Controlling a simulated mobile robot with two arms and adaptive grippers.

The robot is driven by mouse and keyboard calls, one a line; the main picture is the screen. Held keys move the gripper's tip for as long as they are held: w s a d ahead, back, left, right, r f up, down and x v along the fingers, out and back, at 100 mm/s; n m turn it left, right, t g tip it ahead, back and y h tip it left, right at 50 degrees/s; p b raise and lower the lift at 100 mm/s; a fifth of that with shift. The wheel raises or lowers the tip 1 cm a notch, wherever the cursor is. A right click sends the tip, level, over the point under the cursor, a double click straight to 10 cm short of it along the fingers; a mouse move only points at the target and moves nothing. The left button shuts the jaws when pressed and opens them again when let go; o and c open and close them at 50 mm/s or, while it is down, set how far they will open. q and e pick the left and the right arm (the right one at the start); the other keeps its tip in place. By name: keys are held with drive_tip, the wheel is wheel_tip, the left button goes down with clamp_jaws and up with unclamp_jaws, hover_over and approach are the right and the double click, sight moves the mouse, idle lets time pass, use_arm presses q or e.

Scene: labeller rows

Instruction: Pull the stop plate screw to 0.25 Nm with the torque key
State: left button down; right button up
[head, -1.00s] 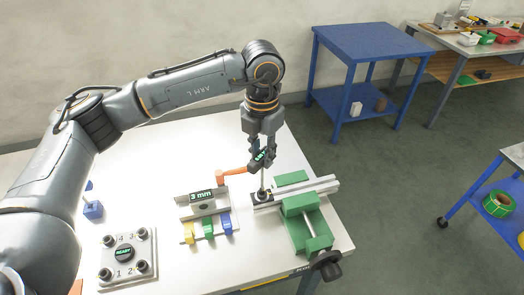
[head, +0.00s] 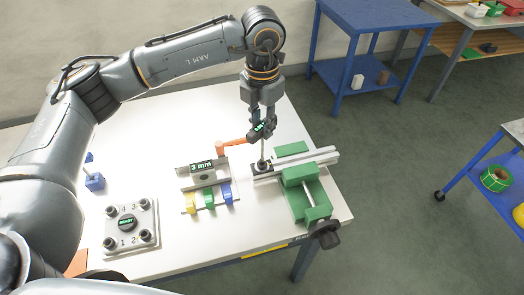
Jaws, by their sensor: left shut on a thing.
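My left gripper (head: 262,127) is shut on the torque key (head: 261,129), whose dark body carries a small green display, too small to read. An orange handle (head: 233,143) sticks out to the left of it and seems to be part of the key. The key's thin shaft stands about upright and runs down to the small black stop plate (head: 263,168) on the pale rail. The tip appears to meet the plate at its screw, but the screw is too small to make out. My right gripper is not in view.
A green vise (head: 303,194) with a dark knob (head: 326,235) stands right of the plate. A "3 mm" holder (head: 202,167) with yellow, green and blue tabs is at left. A numbered grey plate (head: 131,226) lies front left. The white table (head: 170,258) is clear between them.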

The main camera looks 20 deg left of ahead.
use_arm(q)
drive_tip(key=shift+f, duration=0.8)
idle(0.4)
drive_tip(key=m, duration=0.3)
drive_tip(key=shift+m, duration=0.3)
drive_tip(key=shift+m, duration=0.9)
drive_tip(key=shift+n, duration=0.5)
drive_tip(key=shift+r, duration=0.2)
